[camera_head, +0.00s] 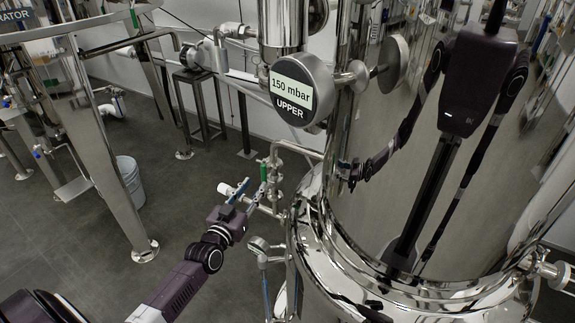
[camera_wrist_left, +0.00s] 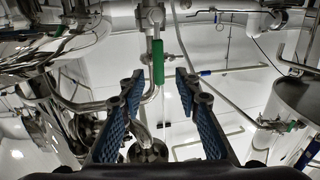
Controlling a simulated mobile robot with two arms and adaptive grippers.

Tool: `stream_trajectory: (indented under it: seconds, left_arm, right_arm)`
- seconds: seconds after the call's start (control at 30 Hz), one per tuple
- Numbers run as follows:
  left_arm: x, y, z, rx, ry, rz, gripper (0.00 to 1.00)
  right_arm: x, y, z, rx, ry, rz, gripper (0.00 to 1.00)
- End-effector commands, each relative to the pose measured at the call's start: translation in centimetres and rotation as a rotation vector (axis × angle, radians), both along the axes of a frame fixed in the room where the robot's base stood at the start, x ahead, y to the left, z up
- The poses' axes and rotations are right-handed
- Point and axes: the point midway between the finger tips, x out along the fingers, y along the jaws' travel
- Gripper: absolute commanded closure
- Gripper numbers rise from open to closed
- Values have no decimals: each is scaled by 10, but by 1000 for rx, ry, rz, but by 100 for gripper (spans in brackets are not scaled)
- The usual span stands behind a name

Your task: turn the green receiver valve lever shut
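The green receiver valve lever (camera_head: 264,172) is a short upright green handle on the steel pipework at the left side of the large polished tank. In the left wrist view the green lever (camera_wrist_left: 158,62) hangs vertically beside a steel pipe, ahead of the fingers and roughly between their tips. My left gripper (camera_head: 253,188) is just below and left of the lever in the head view. Its blue-padded fingers (camera_wrist_left: 158,84) stand wide apart with nothing held between them. No contact with the lever shows. My right gripper is not directly in view.
The polished tank (camera_head: 420,180) fills the right side and mirrors my body. A round "150 mbar UPPER" gauge (camera_head: 302,90) is above the valve. A white bucket (camera_head: 130,181) stands on the open floor at left.

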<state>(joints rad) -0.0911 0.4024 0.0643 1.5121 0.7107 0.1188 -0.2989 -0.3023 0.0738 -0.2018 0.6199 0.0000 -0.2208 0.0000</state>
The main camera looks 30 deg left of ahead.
Motion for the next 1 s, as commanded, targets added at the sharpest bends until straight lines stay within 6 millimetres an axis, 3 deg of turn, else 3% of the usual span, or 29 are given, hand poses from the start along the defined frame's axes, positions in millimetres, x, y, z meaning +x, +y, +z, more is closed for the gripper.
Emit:
stream_trajectory:
  seconds: [0.17, 0.6, 1.0]
  left_arm:
    - [12, 2, 5, 1, -10, 0, 70]
    - [68, 9, 3, 2, -8, 0, 70]
    - [78, 10, 3, 1, -6, 0, 70]
  right_arm:
    - [0, -4, -1, -4, 0, 2, 60]
    - [3, -11, -6, -12, -4, 1, 60]
    - [3, -5, -6, -5, -4, -1, 60]
